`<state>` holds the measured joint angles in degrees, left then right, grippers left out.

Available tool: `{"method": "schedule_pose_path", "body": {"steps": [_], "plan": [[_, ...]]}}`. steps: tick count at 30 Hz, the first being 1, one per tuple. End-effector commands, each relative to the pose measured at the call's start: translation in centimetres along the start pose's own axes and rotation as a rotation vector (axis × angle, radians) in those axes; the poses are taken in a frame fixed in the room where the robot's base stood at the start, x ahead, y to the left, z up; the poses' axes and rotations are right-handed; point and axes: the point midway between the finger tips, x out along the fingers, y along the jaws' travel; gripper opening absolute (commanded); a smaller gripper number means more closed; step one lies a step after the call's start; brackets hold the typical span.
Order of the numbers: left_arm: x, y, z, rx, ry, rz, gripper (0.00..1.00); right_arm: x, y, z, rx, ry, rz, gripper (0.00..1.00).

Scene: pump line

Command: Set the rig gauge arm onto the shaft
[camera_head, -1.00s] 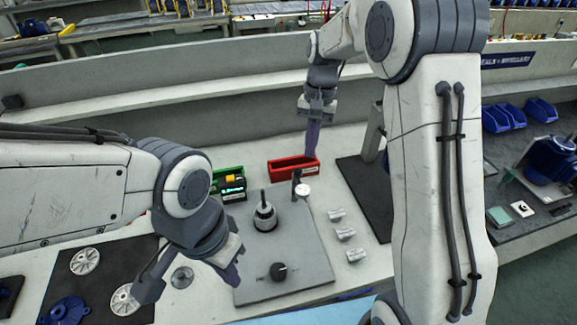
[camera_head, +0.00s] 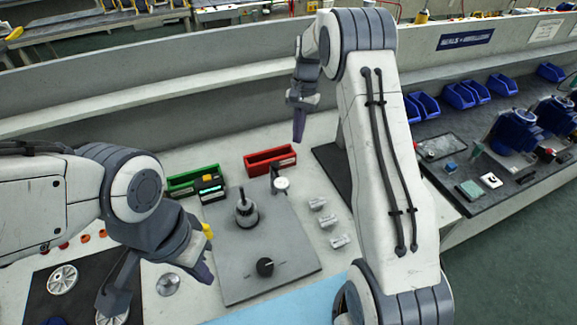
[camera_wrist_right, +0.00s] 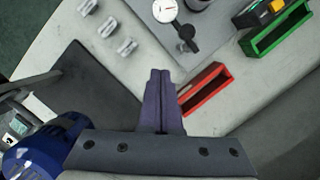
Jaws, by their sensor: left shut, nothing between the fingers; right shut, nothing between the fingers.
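The rig is a flat grey plate (camera_head: 240,280) on the bench. A dark cylindrical shaft fixture with a thin upright tip (camera_head: 246,211) stands on it, and a black knob (camera_head: 265,267) sits near its front. The gauge, with a white round dial (camera_head: 281,184) and black post, is at the plate's far right edge; the dial also shows in the right wrist view (camera_wrist_right: 165,10). My left gripper (camera_head: 204,274) is shut and empty beside the plate's left edge. My right gripper (camera_head: 299,128) is shut and empty, raised behind the gauge; its fingers show in the right wrist view (camera_wrist_right: 160,75).
A red tray (camera_head: 270,161) and a green tray (camera_head: 193,180) stand behind the plate. Several light metal blocks (camera_head: 329,221) lie to its right. A dark mat (camera_head: 332,170) lies beyond, partly behind my right arm. Blue bins (camera_head: 459,96) stand on the right-hand bench.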

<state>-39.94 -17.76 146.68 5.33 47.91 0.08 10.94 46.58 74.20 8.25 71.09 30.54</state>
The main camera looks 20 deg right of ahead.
Motion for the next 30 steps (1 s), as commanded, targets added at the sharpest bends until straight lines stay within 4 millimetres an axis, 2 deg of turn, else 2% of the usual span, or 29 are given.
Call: {"method": "schedule_pose_path", "body": {"steps": [12, 13, 19, 30], "plan": [[-3.0, 0.2, -0.2, -0.002, 0.0, 0.0, 0.0, 8.5, 0.2, 0.2, 0.002, -0.006, 0.004, 0.0], [-3.5, 0.3, -0.2, -0.001, 0.0, 0.0, 0.0, 8.1, 0.1, 0.9, -0.001, -0.003, 0.002, 0.0], [-4.7, 0.3, -0.3, 0.001, 0.0, 0.0, 0.0, 8.8, 0.1, 3.3, 0.0, -0.002, 0.002, 0.0], [-4.9, 0.3, -0.3, 0.002, 0.0, 0.0, 0.0, 9.3, 0.1, 3.9, 0.001, 0.0, 0.0, 0.0]]}}
